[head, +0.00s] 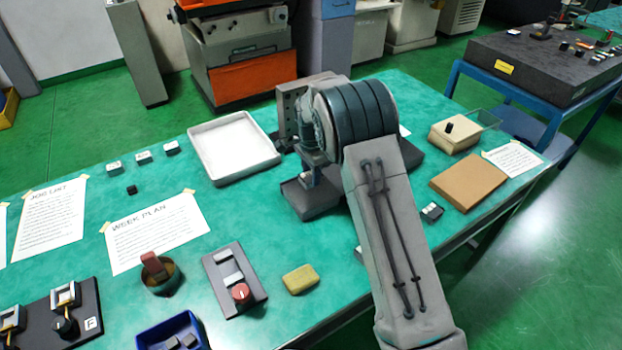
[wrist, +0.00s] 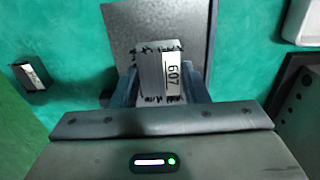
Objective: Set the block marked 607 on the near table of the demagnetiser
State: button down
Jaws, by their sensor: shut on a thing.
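The block marked 607 (wrist: 158,75) is pale grey with a white label, and my gripper (wrist: 160,92) is shut on it in the wrist view. In the head view my gripper (head: 313,178) points down, and the block cannot be made out clearly between the fingers. A flat dark grey table (head: 312,202), apparently part of the demagnetiser, lies just below the gripper. Its grey surface also shows beyond the block in the wrist view (wrist: 135,22). Another dark part (head: 412,158) shows to the right, partly behind my arm. I cannot tell whether the block touches the table.
A white tray (head: 235,148) and an upright plate with holes (head: 290,115) stand close by. A small dark block with a white label (head: 432,212) lies right of my arm. A red-knobbed unit (head: 235,282) and yellow block (head: 300,279) lie in front.

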jog(key=shift+f+p, duration=0.4)
jog(key=shift+f, duration=1.15)
jog(key=shift+f, duration=0.25)
jog(key=c, duration=0.8)
grip_release()
jog(key=shift+c, duration=0.2)
jog(key=shift+r, duration=0.2)
